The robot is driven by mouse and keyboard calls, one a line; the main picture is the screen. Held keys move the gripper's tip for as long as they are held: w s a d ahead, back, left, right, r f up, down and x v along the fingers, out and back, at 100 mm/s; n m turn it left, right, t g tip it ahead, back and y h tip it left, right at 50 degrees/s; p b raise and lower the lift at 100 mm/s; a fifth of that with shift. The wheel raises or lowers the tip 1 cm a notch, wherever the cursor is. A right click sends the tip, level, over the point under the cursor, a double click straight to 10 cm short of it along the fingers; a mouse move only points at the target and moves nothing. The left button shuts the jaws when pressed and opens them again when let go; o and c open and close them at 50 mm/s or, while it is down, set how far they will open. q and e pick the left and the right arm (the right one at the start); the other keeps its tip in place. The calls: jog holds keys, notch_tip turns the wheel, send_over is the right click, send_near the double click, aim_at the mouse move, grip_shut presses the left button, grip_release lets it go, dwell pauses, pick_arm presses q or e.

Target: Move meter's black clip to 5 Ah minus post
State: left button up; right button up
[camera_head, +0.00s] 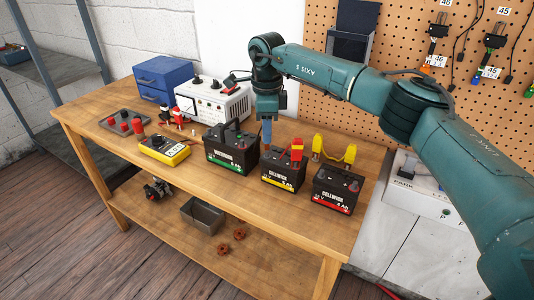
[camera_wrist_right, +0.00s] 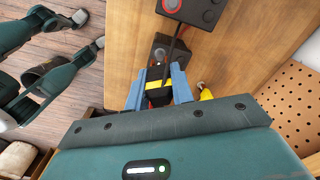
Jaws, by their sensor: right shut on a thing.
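My right gripper (camera_head: 267,146) points down at the left post area of the yellow-label battery (camera_head: 283,172). Its blue fingers are shut on the black clip (camera_wrist_right: 160,97), with a dark lead running up from it in the wrist view. I cannot tell whether the clip touches the post. The yellow meter (camera_head: 164,150) lies left of the batteries. My left gripper is not in view.
A white power supply (camera_head: 213,100), blue drawer box (camera_head: 163,78) and grey tray (camera_head: 124,122) are at the back left. The front strip of the wooden bench (camera_head: 230,188) is clear. A pegboard (camera_head: 400,50) stands behind.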

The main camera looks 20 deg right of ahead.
jog(key=shift+f, duration=0.1)
jog(key=shift+f+b, duration=0.6)
jog(key=shift+f, duration=0.5)
jog(key=o, duration=0.8)
jog(key=shift+r, duration=0.15)
notch_tip(320, 180, up, 8)
jog(key=p, duration=0.5)
jog(key=shift+r+p, duration=0.2)
jog(key=shift+p, duration=0.2)
jog(key=shift+f, duration=0.1)
